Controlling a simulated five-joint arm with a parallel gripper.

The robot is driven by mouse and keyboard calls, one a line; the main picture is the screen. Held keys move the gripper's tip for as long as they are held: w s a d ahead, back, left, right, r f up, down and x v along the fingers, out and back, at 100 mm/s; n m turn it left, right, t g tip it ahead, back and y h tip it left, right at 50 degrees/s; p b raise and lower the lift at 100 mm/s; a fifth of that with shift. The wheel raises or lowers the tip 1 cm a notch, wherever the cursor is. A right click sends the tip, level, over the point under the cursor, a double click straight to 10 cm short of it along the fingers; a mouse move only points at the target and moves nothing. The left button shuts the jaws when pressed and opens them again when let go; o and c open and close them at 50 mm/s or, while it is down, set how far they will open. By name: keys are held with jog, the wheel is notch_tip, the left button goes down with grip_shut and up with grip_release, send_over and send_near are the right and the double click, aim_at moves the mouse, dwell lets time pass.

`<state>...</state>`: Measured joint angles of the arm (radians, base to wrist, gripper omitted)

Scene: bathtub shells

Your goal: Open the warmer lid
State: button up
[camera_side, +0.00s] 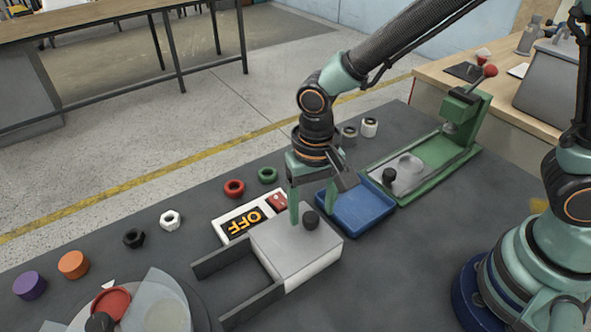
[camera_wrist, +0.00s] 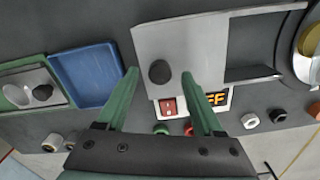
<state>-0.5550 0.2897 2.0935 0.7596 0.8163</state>
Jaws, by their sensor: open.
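The warmer is a pale box (camera_side: 318,270) on the dark table, with a flat grey lid (camera_side: 280,243) on top. A black round knob (camera_side: 311,220) stands on the lid. In the wrist view the lid (camera_wrist: 195,40) fills the upper middle, with the knob (camera_wrist: 160,72) on it. My gripper (camera_side: 312,216) is open, pointing down over the lid. In the wrist view its green fingertips (camera_wrist: 160,73) lie on either side of the knob, with gaps visible. I cannot tell whether the fingertips touch the lid.
Two dark rails (camera_side: 233,257) extend left from the warmer, with bare space between them. An "OFF" panel (camera_side: 242,222) with a red switch (camera_side: 278,201) lies behind it. A blue tray (camera_side: 360,207) and a green press (camera_side: 440,153) stand to the right. Several nuts and rings lie behind.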

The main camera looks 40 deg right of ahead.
jog(key=shift+f, duration=0.75)
grip_shut()
dwell(0.9)
